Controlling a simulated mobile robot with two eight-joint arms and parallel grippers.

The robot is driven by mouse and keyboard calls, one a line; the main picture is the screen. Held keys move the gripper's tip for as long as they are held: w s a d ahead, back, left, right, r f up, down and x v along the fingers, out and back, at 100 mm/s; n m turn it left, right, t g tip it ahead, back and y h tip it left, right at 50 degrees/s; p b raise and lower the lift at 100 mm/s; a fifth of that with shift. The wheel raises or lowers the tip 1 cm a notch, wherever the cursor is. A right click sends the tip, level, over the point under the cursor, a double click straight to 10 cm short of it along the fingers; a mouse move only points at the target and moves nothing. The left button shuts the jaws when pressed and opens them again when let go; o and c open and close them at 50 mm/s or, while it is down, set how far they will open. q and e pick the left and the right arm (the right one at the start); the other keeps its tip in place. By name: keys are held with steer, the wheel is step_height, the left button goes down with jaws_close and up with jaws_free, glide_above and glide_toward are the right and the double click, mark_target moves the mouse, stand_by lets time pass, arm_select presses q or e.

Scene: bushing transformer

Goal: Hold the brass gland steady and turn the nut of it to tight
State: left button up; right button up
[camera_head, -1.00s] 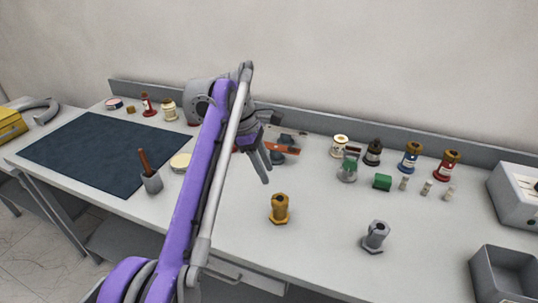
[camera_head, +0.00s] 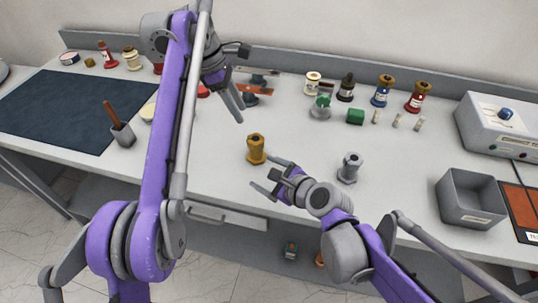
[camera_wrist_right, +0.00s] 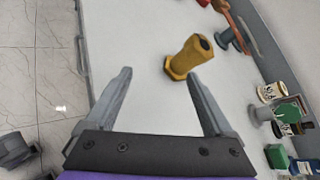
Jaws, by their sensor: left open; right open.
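The brass gland (camera_head: 256,149) stands upright on the grey-white bench, with a hexagonal nut at its base and a dark hole in its top. It also shows in the right wrist view (camera_wrist_right: 188,55), just beyond the right fingertip. My left gripper (camera_head: 236,113) is open and empty, above and slightly left of the gland. My right gripper (camera_head: 262,173) is open at the bench's front edge, its fingers pointing towards the gland. In the right wrist view the space between its fingers (camera_wrist_right: 158,76) is empty.
A similar steel gland (camera_head: 350,168) stands to the right, close to my right arm. An open grey bin (camera_head: 470,203) and a white instrument box (camera_head: 495,125) are farther right. Bottles and spools (camera_head: 382,92) line the back. A dark mat (camera_head: 60,110) covers the left.

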mark_target(261, 149)
steer(key=w+m, duration=0.1)
steer(key=m, duration=0.1)
steer(key=w+m+t, duration=0.1)
steer(key=w+m, duration=0.1)
steer(key=w+d+m, duration=0.1)
steer(key=w+m, duration=0.1)
steer(key=m, duration=0.1)
steer(key=shift+w+r+t+h, duration=0.2)
steer(key=shift+w+t+h, duration=0.05)
steer(key=shift+t+h, duration=0.15)
steer(key=x, duration=1)
steer(key=shift+w+a, duration=0.15)
steer(key=shift+w, duration=0.05)
jaws_close()
